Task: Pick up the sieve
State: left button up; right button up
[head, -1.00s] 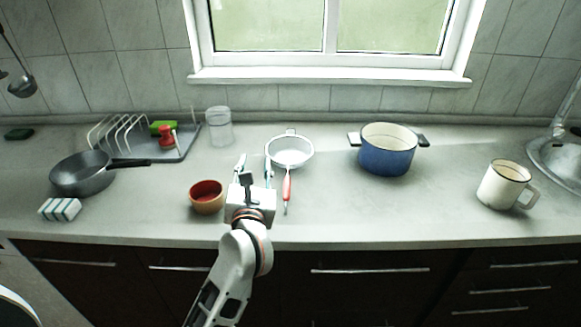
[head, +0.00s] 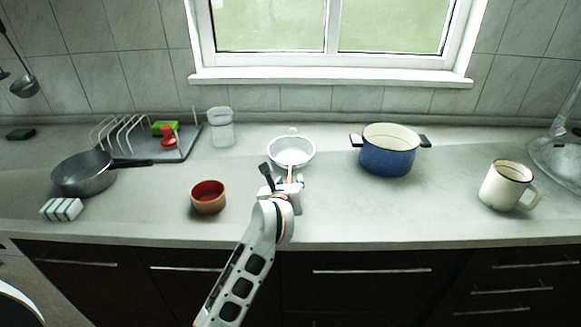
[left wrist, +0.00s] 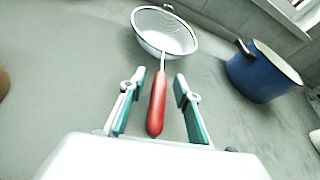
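The sieve (head: 291,151) lies on the counter in the middle of the head view, its round mesh bowl toward the window and its handle toward me. In the left wrist view the mesh bowl (left wrist: 165,31) is at the top and the red handle (left wrist: 157,104) points down between my fingers. My left gripper (head: 284,177) is over the handle in the head view and hides most of it. In the left wrist view my left gripper (left wrist: 157,98) is open, with one finger on each side of the handle and a gap on both sides. My right gripper is not in view.
A blue pot (head: 388,154) stands right of the sieve, and a white mug (head: 504,186) farther right. An orange-brown bowl (head: 208,199) is to the left. A clear jar (head: 221,128), dish rack (head: 150,143), grey pan (head: 83,175) and striped sponge (head: 61,209) are farther left.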

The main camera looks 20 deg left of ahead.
pick_arm(q)
jog(key=shift+w+f, duration=0.15)
jog(key=shift+w, duration=0.1)
grip_shut()
